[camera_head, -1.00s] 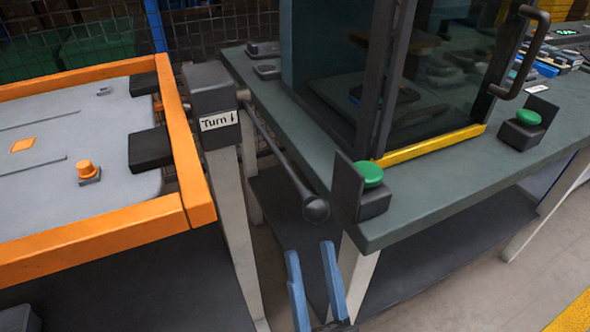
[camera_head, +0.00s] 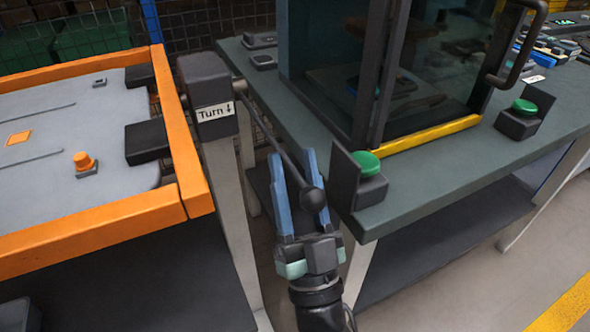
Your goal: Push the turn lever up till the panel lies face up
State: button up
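The turn lever (camera_head: 268,130) is a dark rod slanting down and right from a dark box labelled "Turn" with a down arrow (camera_head: 214,111). It ends in a black ball knob (camera_head: 312,199). My gripper (camera_head: 293,154) is open, its two blue fingers apart. In the picture the rod runs between the fingers and the knob overlaps the right finger; I cannot tell whether they touch. The grey panel (camera_head: 45,185) lies in an orange frame (camera_head: 90,222) at the left, an orange button (camera_head: 84,160) and slots showing on its visible side.
A dark green bench (camera_head: 440,180) stands at the right, with a glass-doored cabinet (camera_head: 430,60) and green buttons (camera_head: 366,163) (camera_head: 525,106) on it. The near button box sits close to the right of my gripper. A pale post (camera_head: 232,210) carries the lever box.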

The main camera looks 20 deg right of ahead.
grip_shut()
dwell(1.2)
